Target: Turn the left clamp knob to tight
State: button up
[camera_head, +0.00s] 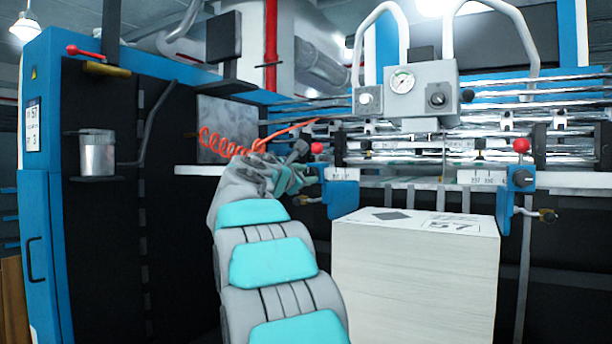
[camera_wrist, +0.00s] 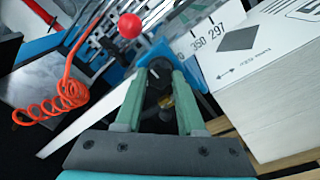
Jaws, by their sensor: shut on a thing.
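The left clamp is a blue block (camera_head: 341,196) on the machine's front rail, with a white scale plate (camera_head: 342,174) and a red ball lever (camera_head: 317,148). In the wrist view its black knob (camera_wrist: 159,72) sits between the two green fingers of my gripper (camera_wrist: 160,80), which is shut on it. A pale mark shows on the knob's face. In the head view my gripper (camera_head: 306,176) reaches the left side of this clamp, and the knob is hidden there by my gripper. The red ball (camera_wrist: 130,26) stands just beyond the fingers in the wrist view.
A tall white paper stack (camera_head: 415,270) stands right of my arm, close to the clamp. An orange coiled hose (camera_head: 225,145) hangs behind my wrist. The right clamp (camera_head: 506,200) has its own black knob and red ball. A gauge box (camera_head: 405,88) is above the rails.

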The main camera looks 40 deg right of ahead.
grip_shut()
